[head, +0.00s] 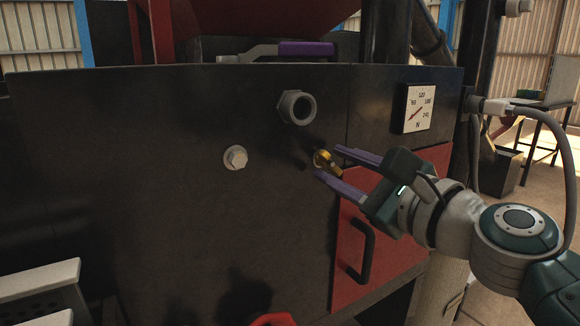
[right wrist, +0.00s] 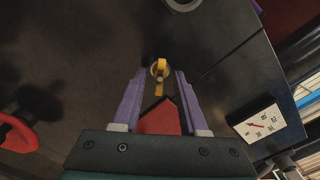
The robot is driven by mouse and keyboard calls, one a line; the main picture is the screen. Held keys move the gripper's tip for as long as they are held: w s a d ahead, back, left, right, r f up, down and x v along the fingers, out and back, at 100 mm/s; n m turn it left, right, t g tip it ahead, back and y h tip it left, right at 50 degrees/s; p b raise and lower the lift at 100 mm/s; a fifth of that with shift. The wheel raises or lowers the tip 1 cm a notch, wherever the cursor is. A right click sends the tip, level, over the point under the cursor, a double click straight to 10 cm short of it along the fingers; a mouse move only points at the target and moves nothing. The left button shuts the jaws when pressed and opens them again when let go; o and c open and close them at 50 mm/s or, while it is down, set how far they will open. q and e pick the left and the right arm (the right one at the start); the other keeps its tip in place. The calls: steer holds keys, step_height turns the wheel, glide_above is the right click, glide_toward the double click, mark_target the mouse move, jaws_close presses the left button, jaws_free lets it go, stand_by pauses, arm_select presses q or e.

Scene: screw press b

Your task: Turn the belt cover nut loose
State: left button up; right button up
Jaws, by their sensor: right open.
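The belt cover nut looks like a small yellow wing-shaped nut (head: 323,159) on the dark front panel (head: 150,200), left of the red door. My right gripper (head: 330,161) comes in from the right with its purple fingers apart and their tips close to the nut. In the right wrist view the yellow nut (right wrist: 160,70) shows centred between the open fingertips (right wrist: 160,73), at about their far ends. I cannot tell whether a finger touches it. My left gripper is not in view.
A dial gauge (head: 419,108) sits at the upper right. A red door (head: 390,250) with a black handle (head: 364,250) lies below my right gripper. A purple-gripped lever (head: 307,48) runs along the top.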

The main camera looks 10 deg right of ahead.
jaws_close()
